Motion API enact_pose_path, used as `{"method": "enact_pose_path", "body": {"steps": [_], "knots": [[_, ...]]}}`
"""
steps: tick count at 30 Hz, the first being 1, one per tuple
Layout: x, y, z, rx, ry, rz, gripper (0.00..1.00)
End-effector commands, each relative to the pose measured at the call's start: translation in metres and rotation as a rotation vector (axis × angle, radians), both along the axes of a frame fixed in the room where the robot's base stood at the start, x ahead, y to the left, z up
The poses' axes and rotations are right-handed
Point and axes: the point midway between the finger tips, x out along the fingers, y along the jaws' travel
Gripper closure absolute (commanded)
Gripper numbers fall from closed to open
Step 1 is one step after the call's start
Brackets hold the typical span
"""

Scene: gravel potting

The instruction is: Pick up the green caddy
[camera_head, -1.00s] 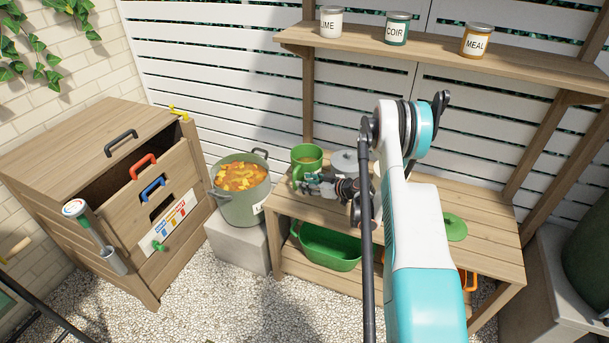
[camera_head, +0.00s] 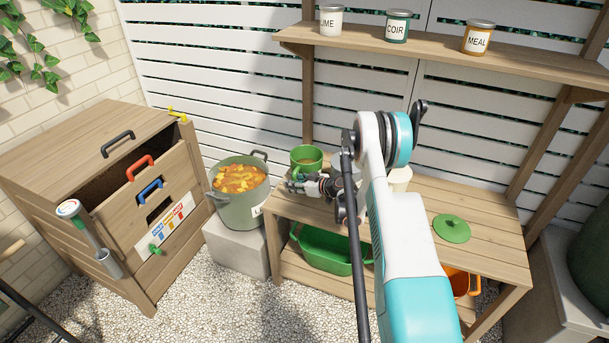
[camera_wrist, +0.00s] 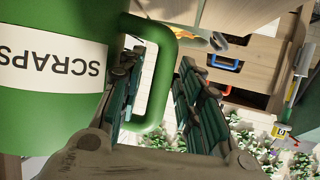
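The green caddy (camera_head: 306,156) stands on the wooden bench top, with brown contents inside. In the wrist view, its green side with the upside-down SCRAPS label (camera_wrist: 50,65) fills the left, and its handle (camera_wrist: 160,80) loops out to the right. My gripper (camera_head: 292,186) is at the handle, in front of the caddy. In the wrist view my gripper (camera_wrist: 165,95) is open: one finger appears inside the handle loop, the other is outside to the right, with a gap to the handle. Part of the caddy is hidden behind the gripper in the head view.
A pot of scraps (camera_head: 239,190) stands on a block left of the bench. A green lid (camera_head: 453,229) lies on the bench's right side. A green tub (camera_head: 330,250) is on the lower shelf. A white container (camera_head: 400,178) is partly behind my arm.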

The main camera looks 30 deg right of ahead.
Motion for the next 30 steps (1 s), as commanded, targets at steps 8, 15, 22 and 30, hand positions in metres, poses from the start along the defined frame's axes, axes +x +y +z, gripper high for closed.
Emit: {"method": "enact_pose_path", "body": {"steps": [8,15,22,30], "knots": [[0.000,0.000,0.001,0.000,-0.001,0.000,1.00],[0.000,0.000,0.003,0.000,-0.001,0.000,1.00],[0.000,0.000,0.033,0.000,-0.001,0.000,1.00],[0.000,0.000,0.101,0.000,-0.001,0.000,1.00]]}}
